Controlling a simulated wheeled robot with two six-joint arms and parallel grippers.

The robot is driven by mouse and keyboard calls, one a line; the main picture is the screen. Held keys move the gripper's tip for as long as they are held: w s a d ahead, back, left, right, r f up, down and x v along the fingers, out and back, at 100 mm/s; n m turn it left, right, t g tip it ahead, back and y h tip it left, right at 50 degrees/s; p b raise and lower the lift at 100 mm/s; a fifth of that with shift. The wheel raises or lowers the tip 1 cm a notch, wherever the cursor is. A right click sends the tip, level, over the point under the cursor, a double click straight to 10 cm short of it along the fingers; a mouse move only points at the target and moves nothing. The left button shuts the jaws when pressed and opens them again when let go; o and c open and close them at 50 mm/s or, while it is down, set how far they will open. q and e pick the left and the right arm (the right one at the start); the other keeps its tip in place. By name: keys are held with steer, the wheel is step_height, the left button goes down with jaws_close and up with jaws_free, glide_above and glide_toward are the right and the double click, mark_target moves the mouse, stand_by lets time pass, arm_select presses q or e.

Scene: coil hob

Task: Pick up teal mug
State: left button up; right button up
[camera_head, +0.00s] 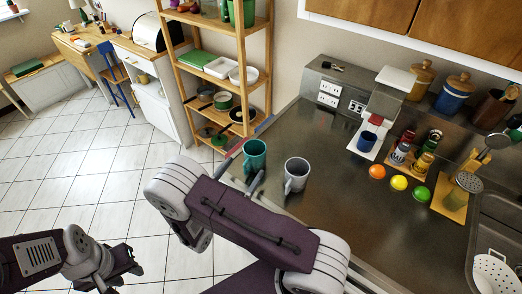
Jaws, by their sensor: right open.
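The teal mug (256,153) stands upright near the left edge of the metal counter. My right gripper (240,174) is open, with its fingers pointing at the near side of the teal mug. One finger overlaps the mug's lower part in the picture; I cannot tell whether it touches. The mug's handle is not clearly visible. My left gripper (122,264) is low at the lower left, over the floor, far from the mug. Its jaws are too dark and side-on to read.
A pale grey mug (297,174) stands close right of the teal one. A coffee machine (382,108) with a blue mug (367,140) stands further back. Coloured balls (399,182) and bottles (400,152) are at right. A wooden shelf (242,72) rises behind. The middle counter is clear.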

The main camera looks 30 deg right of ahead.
mark_target(250, 158)
steer(key=shift+w+d+r+p, duration=0.35)
steer(key=shift+w+d, duration=0.2)
steer(key=shift+d, duration=0.15)
steer(key=shift+r, duration=0.1)
steer(key=shift+d, duration=0.15)
steer(key=p+x, duration=0.1)
steer(key=x, duration=0.4)
steer(key=shift+d+p, duration=0.25)
steer(key=shift+p, duration=0.05)
steer(key=shift+w+d, duration=0.1)
steer(key=shift+w, duration=0.05)
steer(key=c, duration=1.8)
arm_select(q)
steer(key=shift+s+a+r, duration=0.15)
steer(key=shift+a+r, duration=0.15)
steer(key=shift+r, duration=0.3)
steer(key=shift+s+a+r, duration=0.1)
steer(key=shift+a+r, duration=0.2)
steer(key=shift+r, duration=0.3)
arm_select(e)
steer(key=shift+o, duration=0.2)
steer(key=shift+r, duration=0.1)
